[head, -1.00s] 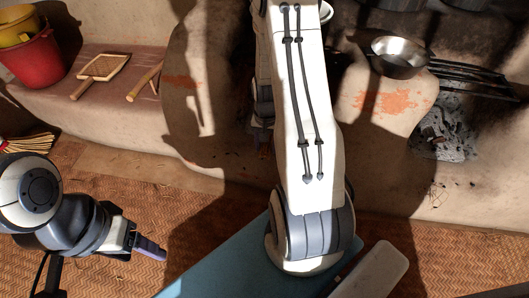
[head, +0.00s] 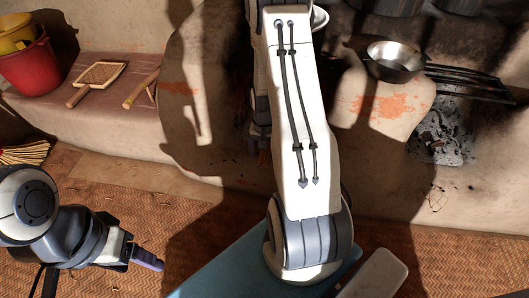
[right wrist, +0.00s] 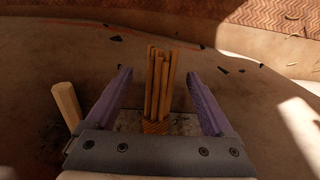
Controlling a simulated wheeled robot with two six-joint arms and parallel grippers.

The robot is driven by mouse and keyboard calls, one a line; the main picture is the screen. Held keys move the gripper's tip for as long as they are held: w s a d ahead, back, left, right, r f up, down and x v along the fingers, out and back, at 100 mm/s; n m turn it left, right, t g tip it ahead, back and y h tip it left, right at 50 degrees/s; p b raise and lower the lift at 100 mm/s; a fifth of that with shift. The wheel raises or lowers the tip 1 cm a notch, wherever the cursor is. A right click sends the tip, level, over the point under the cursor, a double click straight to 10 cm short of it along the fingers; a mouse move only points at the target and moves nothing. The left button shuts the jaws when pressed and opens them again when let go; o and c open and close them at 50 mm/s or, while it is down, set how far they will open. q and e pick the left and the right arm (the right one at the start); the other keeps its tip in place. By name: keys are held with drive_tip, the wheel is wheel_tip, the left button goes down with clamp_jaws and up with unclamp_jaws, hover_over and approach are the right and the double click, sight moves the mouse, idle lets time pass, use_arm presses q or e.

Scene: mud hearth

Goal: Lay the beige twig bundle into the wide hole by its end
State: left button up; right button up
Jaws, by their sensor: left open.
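The beige twig bundle (right wrist: 162,85) shows in the right wrist view as several thin sticks side by side. It lies between the two purple fingers of my right gripper (right wrist: 158,71), with a gap on each side. The gripper is open, and the bundle's far end reaches past the fingertips. A grey ashy patch (right wrist: 186,123) shows around the bundle's near end. I cannot tell whether it is in a hole. In the head view my right arm hides most of this spot. My left gripper (head: 147,259) is open and empty over the woven floor at lower left.
A pale stick (right wrist: 67,105) stands left of the right gripper. A metal bowl (head: 395,61) sits on the hearth, beside dark bars (head: 470,82). A broom (head: 25,153) is below.

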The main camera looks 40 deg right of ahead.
wheel_tip(320, 180, up, 11)
drive_tip(key=p, duration=0.6)
drive_tip(key=a+r+n+p, duration=0.1)
drive_tip(key=a+r+n, duration=0.3)
drive_tip(key=a+r, duration=0.45)
drive_tip(key=a+r+n+p, duration=0.2)
drive_tip(key=a+r+n, duration=0.25)
drive_tip(key=a, duration=0.65)
drive_tip(key=s+a+r+n+y+p, duration=0.1)
drive_tip(key=s+a+r+n, duration=0.35)
drive_tip(key=s+a, duration=0.35)
drive_tip(key=s+a+r+n+p, duration=0.2)
drive_tip(key=s+a+r+n, duration=0.3)
drive_tip(key=s, duration=0.4)
wheel_tip(320, 180, up, 39)
drive_tip(key=p, duration=3.7)
drive_tip(key=shift+s+m, duration=0.25)
drive_tip(key=shift+m, duration=0.15)
